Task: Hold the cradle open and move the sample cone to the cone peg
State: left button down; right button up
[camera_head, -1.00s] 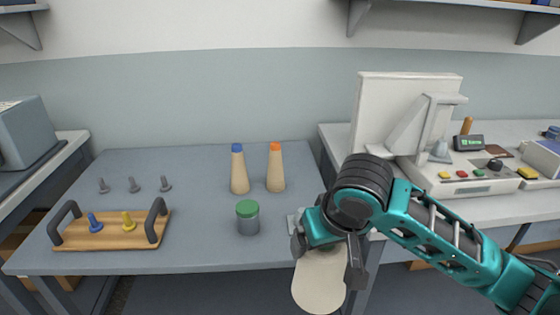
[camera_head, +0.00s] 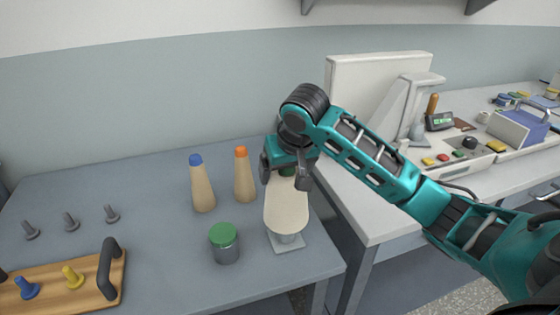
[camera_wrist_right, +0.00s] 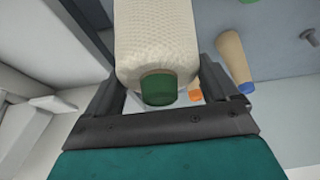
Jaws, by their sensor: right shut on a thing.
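The sample cone (camera_head: 286,208), cream with a green tip, is in my right gripper (camera_head: 287,174) above the table's right part. The gripper is shut around its green-tipped upper end. In the right wrist view the cone (camera_wrist_right: 157,40) sits between the two fingers (camera_wrist_right: 160,88). The cone's lower end is in front of or over a grey square base (camera_head: 287,244), which I take for the cone peg's foot; I cannot tell whether they touch. The white machine (camera_head: 375,95) with a slanted arm (camera_head: 405,105) is at the right; I cannot tell if this arm is the cradle. My left gripper is not in view.
A blue-tipped cone (camera_head: 202,185) and an orange-tipped cone (camera_head: 244,176) stand left of my gripper. A green-lidded jar (camera_head: 225,243) is close by. A wooden tray (camera_head: 100,300) with handles and several grey pegs (camera_head: 70,222) are further left.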

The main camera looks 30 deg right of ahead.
jog(key=shift+s+f, duration=0.2)
jog(key=shift+f, duration=1.6)
jog(key=shift+w+f, duration=0.1)
jog(key=shift+f, duration=0.95)
jog(key=o, duration=1.5)
jog(key=v, duration=1.3)
jog(key=shift+a, duration=0.1)
